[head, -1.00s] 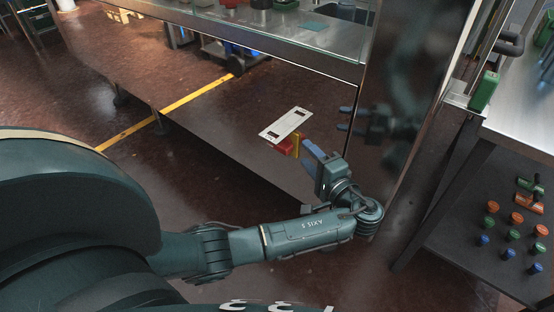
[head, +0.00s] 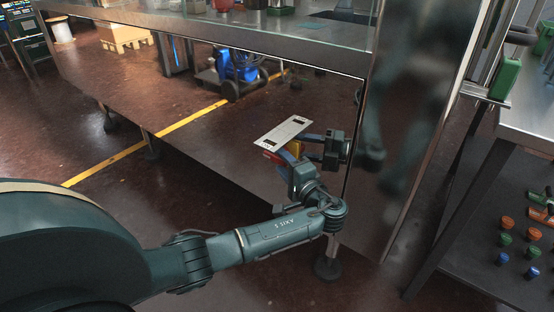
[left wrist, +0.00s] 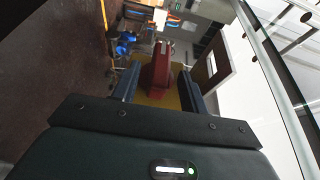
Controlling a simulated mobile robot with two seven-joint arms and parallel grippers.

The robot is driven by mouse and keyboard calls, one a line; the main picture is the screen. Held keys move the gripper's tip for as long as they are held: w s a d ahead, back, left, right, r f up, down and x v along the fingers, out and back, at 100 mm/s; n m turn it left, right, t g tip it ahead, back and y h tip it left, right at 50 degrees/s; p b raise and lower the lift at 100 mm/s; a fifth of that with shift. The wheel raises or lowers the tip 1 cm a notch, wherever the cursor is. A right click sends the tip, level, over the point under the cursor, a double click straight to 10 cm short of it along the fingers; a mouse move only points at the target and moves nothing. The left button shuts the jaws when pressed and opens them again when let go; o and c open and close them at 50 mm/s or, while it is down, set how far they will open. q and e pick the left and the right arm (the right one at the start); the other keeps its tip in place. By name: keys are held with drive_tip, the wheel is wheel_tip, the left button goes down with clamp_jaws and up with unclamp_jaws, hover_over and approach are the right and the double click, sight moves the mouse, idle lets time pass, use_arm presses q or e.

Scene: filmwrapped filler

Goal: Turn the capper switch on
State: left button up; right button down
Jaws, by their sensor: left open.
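The capper switch has a red handle (head: 271,155) and a yellow base (head: 294,146), just below a pale plate with dark slots (head: 282,132) on the front of the shiny cabinet. In the left wrist view the red handle (left wrist: 160,72) stands up from the yellow base (left wrist: 174,101). My left gripper (head: 283,156) is open at the switch. In the left wrist view its blue fingers (left wrist: 158,78) lie on either side of the red handle, with gaps visible. Actual contact cannot be told. My right gripper is out of view.
A yellow floor line (head: 110,165) runs at the left. A metal post (head: 425,110) stands right of my arm.

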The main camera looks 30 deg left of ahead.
sight(277, 157)
use_arm(q)
drive_tip(key=shift+x, duration=1.8)
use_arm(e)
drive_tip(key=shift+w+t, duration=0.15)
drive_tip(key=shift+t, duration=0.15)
use_arm(q)
drive_tip(key=shift+c, duration=0.5)
clamp_jaws()
